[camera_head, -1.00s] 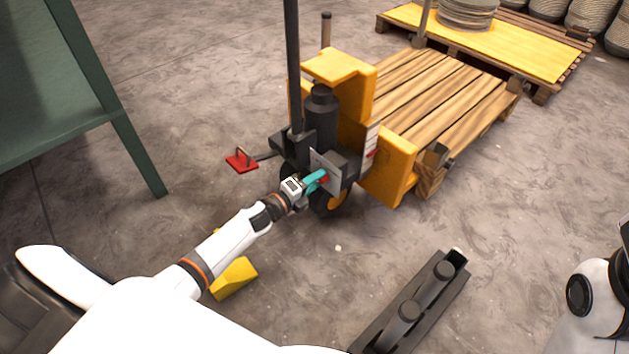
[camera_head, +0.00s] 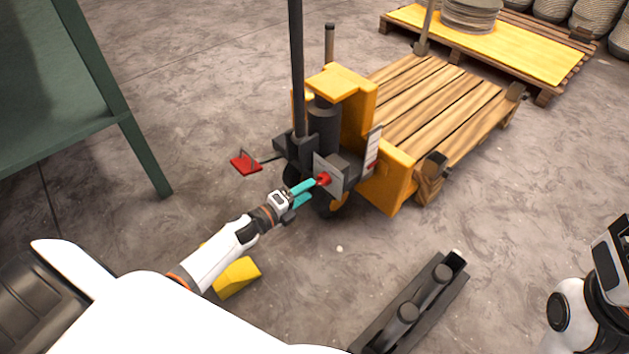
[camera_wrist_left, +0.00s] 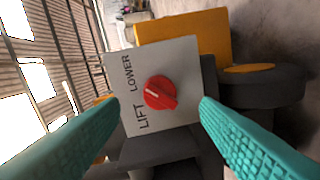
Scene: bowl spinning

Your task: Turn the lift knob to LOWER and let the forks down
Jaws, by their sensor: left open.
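The yellow pallet truck (camera_head: 384,181) stands with its forks under a wooden pallet (camera_head: 440,100); the forks are mostly hidden. A grey plate marked LIFT and LOWER (camera_wrist_left: 118,68) carries the red lift knob (camera_wrist_left: 162,93), which also shows in the head view (camera_head: 323,180). The knob's white mark is on its left side, toward the words; I cannot tell exactly which word it points to. My left gripper (camera_head: 308,192) is open, its teal fingers apart on either side of the knob in the wrist view and just short of it, holding nothing. My right gripper's fingers are out of view.
A red pedal (camera_head: 246,163) is left of the truck. A yellow wedge (camera_head: 238,277) lies under my left arm. A dark rack with cylinders (camera_head: 420,305) is on the floor in front. A green table (camera_head: 125,115) stands left. Another pallet (camera_head: 500,42) is behind.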

